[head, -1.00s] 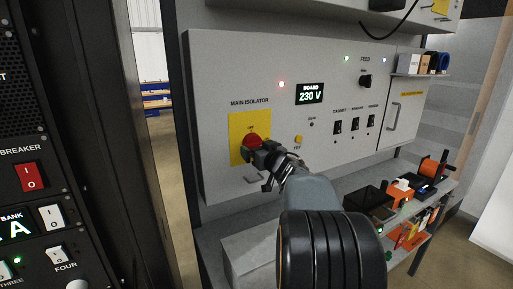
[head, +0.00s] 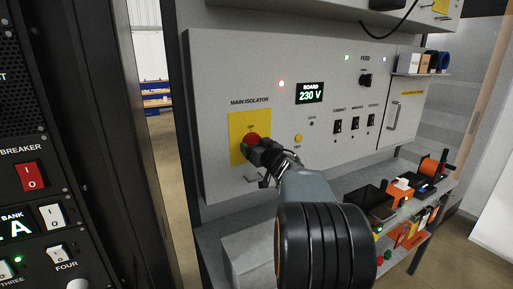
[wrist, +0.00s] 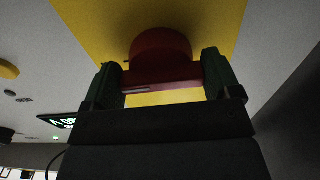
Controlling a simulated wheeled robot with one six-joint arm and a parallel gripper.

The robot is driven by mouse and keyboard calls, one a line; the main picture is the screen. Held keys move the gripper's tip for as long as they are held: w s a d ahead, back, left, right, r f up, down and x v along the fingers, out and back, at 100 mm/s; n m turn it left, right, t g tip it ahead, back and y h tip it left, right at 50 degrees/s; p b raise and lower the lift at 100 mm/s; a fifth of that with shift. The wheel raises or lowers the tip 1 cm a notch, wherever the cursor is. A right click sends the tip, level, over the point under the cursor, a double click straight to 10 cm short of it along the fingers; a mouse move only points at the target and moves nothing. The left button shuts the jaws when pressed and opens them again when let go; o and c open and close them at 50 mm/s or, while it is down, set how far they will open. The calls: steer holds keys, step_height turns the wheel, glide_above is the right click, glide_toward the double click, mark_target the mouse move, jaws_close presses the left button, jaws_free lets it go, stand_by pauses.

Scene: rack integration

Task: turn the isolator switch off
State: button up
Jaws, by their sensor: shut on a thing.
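The main isolator is a red rotary switch (head: 252,138) on a yellow plate (head: 236,130) at the left of the grey board. My gripper (head: 259,151) is at the switch and covers its lower right part in the head view. In the wrist view my gripper (wrist: 163,82) is shut on the red handle (wrist: 160,72), one finger on each side.
A yellow button (head: 298,138) and several black toggle switches (head: 338,126) sit right of the isolator. A shelf with small parts (head: 400,195) stands at the lower right. A black rack with a red breaker switch (head: 31,176) is close on the left.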

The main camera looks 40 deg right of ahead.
steer(key=shift+n, duration=0.4)
steer(key=n+b, duration=0.1)
steer(key=n, duration=0.3)
steer(key=shift+d+f, duration=0.1)
steer(key=n+b, duration=0.1)
steer(key=n, duration=0.3)
steer(key=shift+d+n+b, duration=0.1)
steer(key=shift+n+b, duration=0.2)
steer(key=shift+b, duration=0.1)
steer(key=n+b, duration=0.1)
steer(key=n, duration=0.3)
steer(key=shift+b, duration=0.35)
steer(key=shift+r+n+b, duration=0.15)
steer(key=shift+n+b, duration=0.25)
steer(key=shift+n, duration=0.7)
steer(key=shift+r+n+b, duration=0.15)
steer(key=shift+n+b, duration=0.2)
steer(key=shift+n, duration=0.75)
steer(key=o, duration=0.8)
steer(key=shift+s, duration=0.1)
